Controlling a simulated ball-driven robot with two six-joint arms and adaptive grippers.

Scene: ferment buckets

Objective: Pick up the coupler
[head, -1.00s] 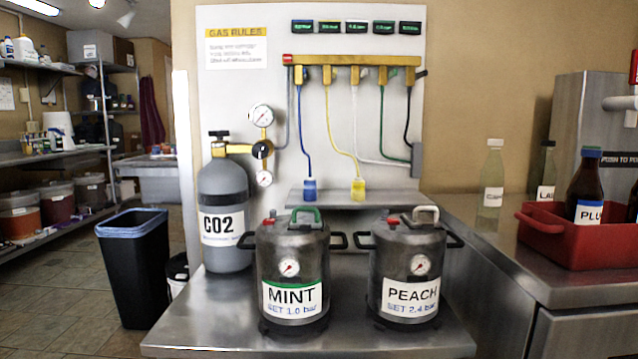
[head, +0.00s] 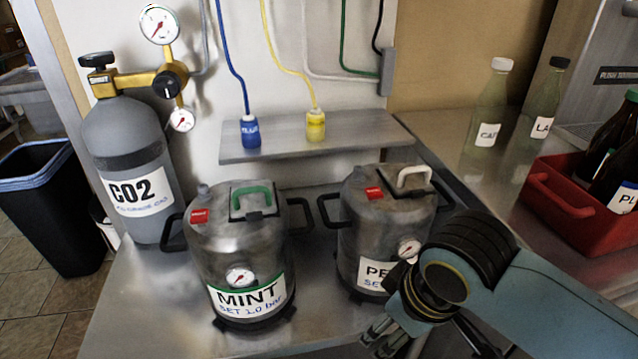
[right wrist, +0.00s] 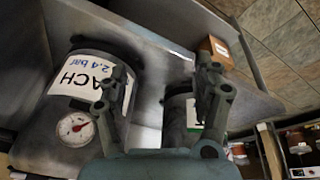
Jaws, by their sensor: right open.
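Two couplers hang on hoses at the wall shelf: a blue one (head: 250,131) on a blue hose and a yellow one (head: 316,126) on a yellow hose. Both sit upright on the steel shelf's top (head: 280,141). My right gripper (head: 382,342) is low in front of the PEACH keg (head: 385,215), well apart from both couplers. In the right wrist view its two fingers (right wrist: 166,88) are spread with nothing between them. The PEACH keg's gauge and label show at left there (right wrist: 75,128). My arm hides part of the PEACH label in the head view. My left gripper is out of view.
The MINT keg (head: 237,245) stands left of the PEACH keg on the steel table (head: 135,310). A grey CO2 cylinder (head: 130,150) stands at left. A red crate (head: 560,215) with bottles and two capped bottles (head: 487,110) are at right. Shelf space around the couplers is clear.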

